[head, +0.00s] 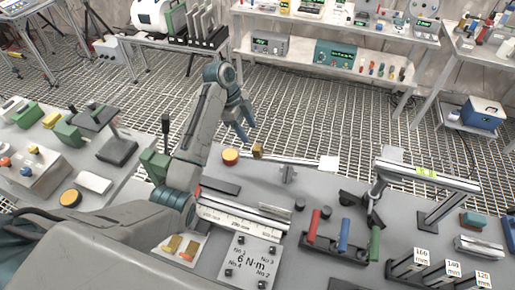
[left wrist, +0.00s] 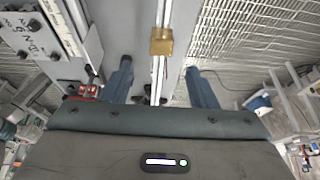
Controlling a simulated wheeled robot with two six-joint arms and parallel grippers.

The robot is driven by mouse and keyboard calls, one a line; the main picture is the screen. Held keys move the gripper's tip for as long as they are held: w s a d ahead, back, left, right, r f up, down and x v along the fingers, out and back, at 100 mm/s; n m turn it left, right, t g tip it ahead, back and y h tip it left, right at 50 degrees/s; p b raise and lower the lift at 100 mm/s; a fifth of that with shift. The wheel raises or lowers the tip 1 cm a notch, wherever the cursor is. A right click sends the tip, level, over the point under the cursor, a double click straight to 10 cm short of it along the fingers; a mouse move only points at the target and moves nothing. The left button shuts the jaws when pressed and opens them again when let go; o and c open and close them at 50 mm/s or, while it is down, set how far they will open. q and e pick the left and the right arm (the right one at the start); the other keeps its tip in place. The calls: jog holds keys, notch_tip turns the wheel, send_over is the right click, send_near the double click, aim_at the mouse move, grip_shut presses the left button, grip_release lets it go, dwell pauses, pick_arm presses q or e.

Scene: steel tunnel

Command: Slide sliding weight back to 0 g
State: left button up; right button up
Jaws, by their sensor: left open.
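The sliding weight is a small brass block (head: 257,151) near the left end of a thin pale balance beam (head: 300,160). A white plate (head: 329,163) is at the beam's right end. My left gripper (head: 242,122) is above and a little left of the brass block in the head view, open and empty. In the left wrist view the brass block (left wrist: 161,41) sits on the beam, beyond and between the spread fingertips (left wrist: 159,68), apart from them. Scale marks on the beam are too small to read. My right gripper is out of view.
An orange-topped round knob (head: 230,156) stands left of the beam. Metal rails with a ruler (head: 240,222), red, blue and green handles (head: 343,235) and a raised bar with a level (head: 430,172) share the bench. Open grating floor lies behind the beam.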

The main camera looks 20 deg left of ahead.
aim_at(257, 147)
pick_arm(q)
jog(key=b+x, duration=0.3)
jog(key=x, duration=0.2)
jog(key=shift+w+a+f, duration=0.1)
jog(key=shift+w, duration=0.05)
jog(key=p+x, duration=0.2)
jog(key=x, duration=0.1)
jog(key=shift+d, duration=0.2)
jog(key=shift+d+f, duration=0.2)
jog(key=shift+f, duration=0.4)
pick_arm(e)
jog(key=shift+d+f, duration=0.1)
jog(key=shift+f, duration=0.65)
